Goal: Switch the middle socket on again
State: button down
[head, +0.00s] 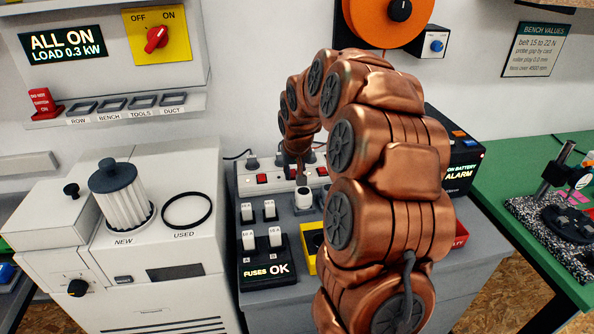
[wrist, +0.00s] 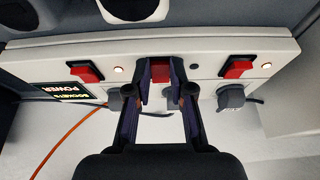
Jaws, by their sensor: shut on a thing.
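The pale socket strip (wrist: 60,53) spans the wrist view and also shows in the head view (head: 247,184), partly behind my arm. It has three red switches: the left one (wrist: 85,72), the middle one (wrist: 160,74) and the right one (wrist: 237,69). Small lamps glow beside the left (wrist: 118,69) and right (wrist: 267,65) switches; I cannot tell whether the middle lamp is lit. My gripper (wrist: 160,72) has its two dark fingers on either side of the middle switch, shut on it. In the head view my arm largely hides the gripper.
Grey plugs (wrist: 231,97) sit on the strip at both sides. In the head view, a fuse block reading "FUSES OK" (head: 266,270) and a white object (head: 303,199) stand in front of the strip. A black unit reading "ALARM" (head: 462,160) is right of my arm.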

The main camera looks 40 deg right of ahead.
jog(key=shift+w+d+r+g, duration=0.1)
jog(key=shift+w+d+g, duration=0.05)
jog(key=shift+g, duration=0.15)
jog(key=shift+w+d+r+g+y+p, duration=0.1)
jog(key=shift+w+d+g+y+p, duration=0.1)
jog(key=shift+g+y, duration=0.25)
jog(key=shift+w+d+r+g+y+p, duration=0.15)
jog(key=shift+g+y, duration=0.1)
jog(key=shift+g, duration=0.4)
jog(key=shift+a+f+g, duration=0.1)
jog(key=shift+g, duration=0.3)
jog(key=shift+s, duration=0.1)
jog(key=c, duration=1.2)
grip_release()
jog(key=shift+o, duration=0.9)
jog(key=shift+a, duration=0.1)
